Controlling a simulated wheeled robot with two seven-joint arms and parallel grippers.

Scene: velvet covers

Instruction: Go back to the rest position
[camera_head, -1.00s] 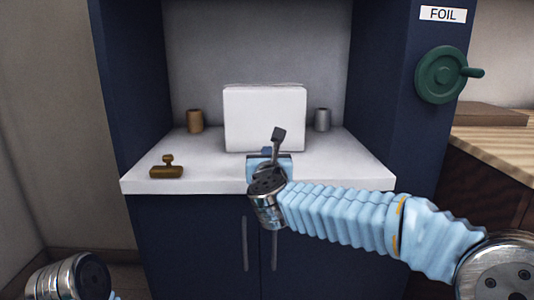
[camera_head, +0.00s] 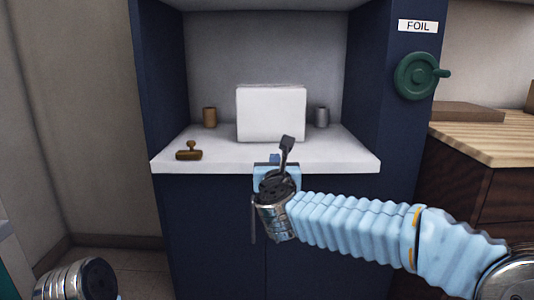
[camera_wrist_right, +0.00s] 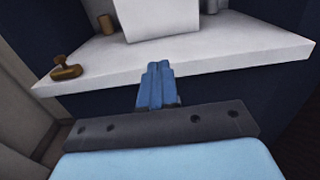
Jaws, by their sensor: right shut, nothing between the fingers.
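My right gripper (camera_head: 275,159) is in front of the white counter's front edge, its arm coming in from the right in the head view. In the right wrist view the blue fingers (camera_wrist_right: 156,85) are together with nothing between them. They point toward the counter and appear apart from everything on it. My left arm shows only as a metal joint at the lower left of the head view; the left gripper is out of view.
The white counter (camera_head: 335,155) in the blue cabinet holds a white block (camera_head: 271,114), a brown stamp (camera_head: 189,151), a bronze cup (camera_head: 209,117) and a grey cup (camera_head: 321,116). A green hand wheel (camera_head: 415,77) sits under a FOIL sign (camera_head: 417,26). A wooden worktop (camera_head: 480,140) stands right.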

